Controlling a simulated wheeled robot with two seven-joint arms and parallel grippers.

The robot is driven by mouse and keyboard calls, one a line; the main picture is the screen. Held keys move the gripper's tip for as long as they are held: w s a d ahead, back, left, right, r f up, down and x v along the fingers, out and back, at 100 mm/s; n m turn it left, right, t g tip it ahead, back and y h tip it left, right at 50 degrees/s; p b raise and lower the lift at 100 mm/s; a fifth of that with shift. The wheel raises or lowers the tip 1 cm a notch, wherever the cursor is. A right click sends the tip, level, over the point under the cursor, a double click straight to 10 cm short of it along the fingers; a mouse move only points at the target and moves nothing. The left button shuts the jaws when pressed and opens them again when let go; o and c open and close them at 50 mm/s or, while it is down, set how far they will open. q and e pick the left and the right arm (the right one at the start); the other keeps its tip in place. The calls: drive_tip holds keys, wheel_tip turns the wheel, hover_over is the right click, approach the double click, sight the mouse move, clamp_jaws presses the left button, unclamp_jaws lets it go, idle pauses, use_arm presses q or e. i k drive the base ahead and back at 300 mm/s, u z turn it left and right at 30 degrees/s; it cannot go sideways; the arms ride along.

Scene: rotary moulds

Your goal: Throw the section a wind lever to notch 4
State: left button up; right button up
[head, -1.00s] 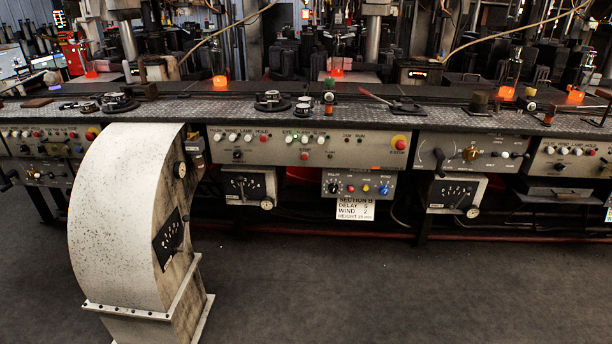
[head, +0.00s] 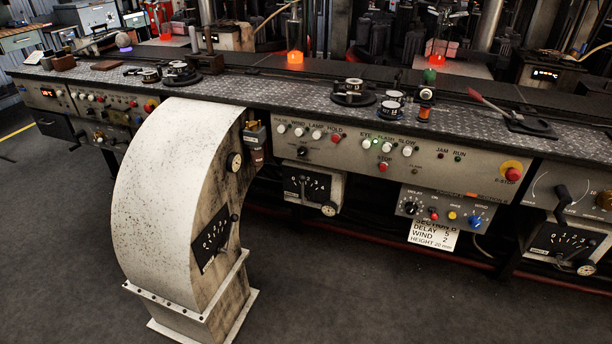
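A pale, speckled curved duct (head: 165,190) stands in front of the bench. Its side carries a black numbered plate (head: 210,246) with a small lever whose dark knob (head: 235,217) sits near the plate's upper right; I cannot read which notch it is at. Another black numbered plate (head: 305,187) with a lever hangs under the bench right of the duct. A third numbered plate (head: 557,241) is at the right edge. I cannot read a section A label on any of them. Neither gripper is in view.
The bench (head: 250,97) runs across the view, with a control panel (head: 350,145) of buttons on its front. A white placard (head: 433,236) reads delay 5, wind 2; its section letter is unclear. Orange glowing pieces (head: 295,57) stand behind. The dark floor (head: 340,300) in front is clear.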

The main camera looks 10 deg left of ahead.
sight(302, 178)
drive_tip(key=u, duration=0.6)
drive_tip(key=i, duration=0.8)
drive_tip(key=u, duration=0.8)
